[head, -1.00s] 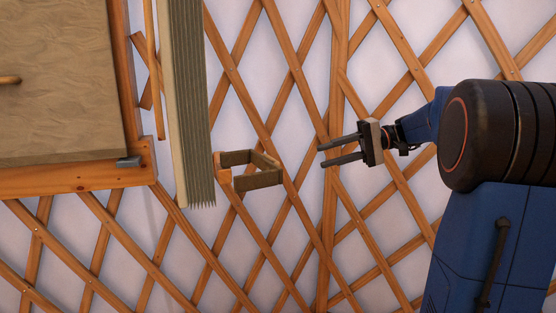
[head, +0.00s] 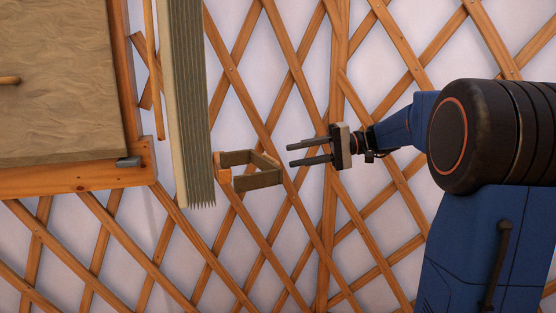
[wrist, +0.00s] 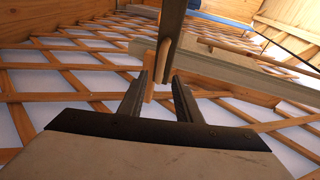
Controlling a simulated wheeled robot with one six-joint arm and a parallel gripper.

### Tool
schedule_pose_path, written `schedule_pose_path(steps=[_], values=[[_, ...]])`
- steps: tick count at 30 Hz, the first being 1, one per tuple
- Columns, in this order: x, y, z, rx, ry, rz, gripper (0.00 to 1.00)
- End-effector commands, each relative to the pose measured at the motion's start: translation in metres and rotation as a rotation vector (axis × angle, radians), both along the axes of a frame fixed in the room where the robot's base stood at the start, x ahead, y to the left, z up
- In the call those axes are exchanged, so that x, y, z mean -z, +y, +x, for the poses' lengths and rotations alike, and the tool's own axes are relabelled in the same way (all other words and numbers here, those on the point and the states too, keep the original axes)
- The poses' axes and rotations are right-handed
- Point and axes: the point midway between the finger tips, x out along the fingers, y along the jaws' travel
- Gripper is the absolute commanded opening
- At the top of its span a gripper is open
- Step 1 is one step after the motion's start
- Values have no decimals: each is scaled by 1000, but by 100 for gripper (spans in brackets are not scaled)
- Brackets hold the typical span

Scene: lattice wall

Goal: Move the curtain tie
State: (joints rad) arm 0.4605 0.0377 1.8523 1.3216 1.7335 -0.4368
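The curtain tie looks like an olive-brown squared loop (head: 258,181) with an orange wooden piece at its left end. It stands out by the lattice, just right of the curtain's lower end. The pleated grey-green curtain (head: 190,100) hangs at the left. My gripper (head: 298,153) is open and empty, its two dark fingers pointing left, a short gap right of the tie. In the wrist view my gripper (wrist: 163,85) shows both fingers apart. A dark olive strip (wrist: 173,35), probably part of the tie, and a wooden piece appear beyond the fingertips; their exact distance is unclear.
The orange lattice wall (head: 310,240) with white cloth behind it fills the background. A wood-framed panel (head: 60,80) with a peg is at the upper left, beyond the curtain. The space below the tie looks free.

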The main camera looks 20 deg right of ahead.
Motion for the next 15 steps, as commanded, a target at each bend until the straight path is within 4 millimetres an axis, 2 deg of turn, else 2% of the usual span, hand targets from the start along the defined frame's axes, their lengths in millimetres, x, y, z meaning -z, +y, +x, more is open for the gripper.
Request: schedule_pose_path(steps=[1, 6, 15], values=[[1, 10, 2, -2, -1, 0, 31], [6, 35, 7, -3, 0, 1, 31], [11, 58, 13, 1, -1, 0, 31]])
